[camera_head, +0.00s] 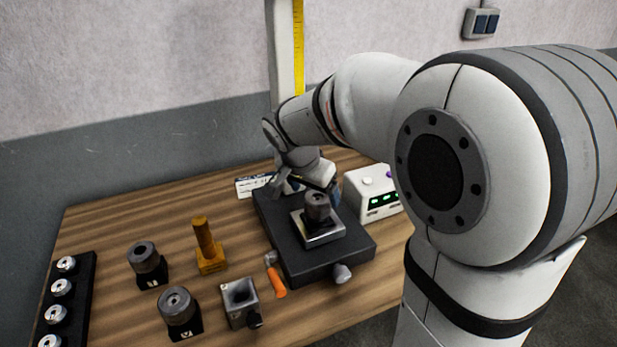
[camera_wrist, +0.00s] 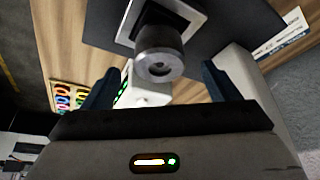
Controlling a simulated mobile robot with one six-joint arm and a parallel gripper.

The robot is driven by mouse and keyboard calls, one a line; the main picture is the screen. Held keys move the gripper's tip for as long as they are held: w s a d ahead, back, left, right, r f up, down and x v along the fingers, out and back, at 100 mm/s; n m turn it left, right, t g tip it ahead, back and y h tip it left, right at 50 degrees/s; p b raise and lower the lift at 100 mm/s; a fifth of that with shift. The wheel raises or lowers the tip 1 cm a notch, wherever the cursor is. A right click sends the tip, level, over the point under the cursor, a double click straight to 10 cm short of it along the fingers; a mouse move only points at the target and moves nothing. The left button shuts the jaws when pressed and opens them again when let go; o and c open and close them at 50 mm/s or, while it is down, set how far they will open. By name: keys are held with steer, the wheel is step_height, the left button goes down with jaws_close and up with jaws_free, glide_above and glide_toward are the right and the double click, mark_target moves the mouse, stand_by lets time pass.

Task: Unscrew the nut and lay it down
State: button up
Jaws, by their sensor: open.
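A dark grey round piece with a hole in its end, which looks like the nut (camera_head: 317,203), stands on a square metal plate (camera_head: 325,239) on the black fixture base (camera_head: 300,265). In the wrist view the nut (camera_wrist: 160,62) shows its end face just ahead of the gap between my fingers. My gripper (camera_wrist: 157,86) is open and empty, its dark fingers apart on either side. In the head view my gripper (camera_head: 298,183) is behind and slightly left of the nut, partly hidden by my arm. Any thread under the nut is hidden.
A white box with green lights (camera_head: 372,195) stands right of the fixture. An orange post (camera_head: 206,247), two dark round pieces (camera_head: 147,262) (camera_head: 180,310), a square holder (camera_head: 240,303) and an orange-handled tool (camera_head: 275,276) are at left. Bare wood lies at back left.

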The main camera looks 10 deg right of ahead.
mark_target(318, 200)
steer(key=shift+x, duration=2.05)
steer(key=shift+c, duration=0.2)
steer(key=c, duration=1.1)
steer(key=shift+d+r+n+y+p, duration=0.15)
steer(key=shift+n+y+p, duration=0.3)
steer(key=shift+n, duration=0.75)
steer(key=n+t+p, duration=0.1)
steer(key=n+p, duration=0.1)
steer(key=shift+r+n+y+p, duration=0.15)
steer(key=shift+n+y+p, duration=0.15)
steer(key=shift+n+y, duration=0.1)
steer(key=n+y+p, duration=0.1)
steer(key=n+p, duration=0.1)
steer(key=p, duration=0.2)
steer(key=shift+n, duration=0.4)
steer(key=shift+f+n+y+p, duration=0.25)
steer(key=shift+n+p, duration=0.35)
steer(key=shift+f, duration=0.1)
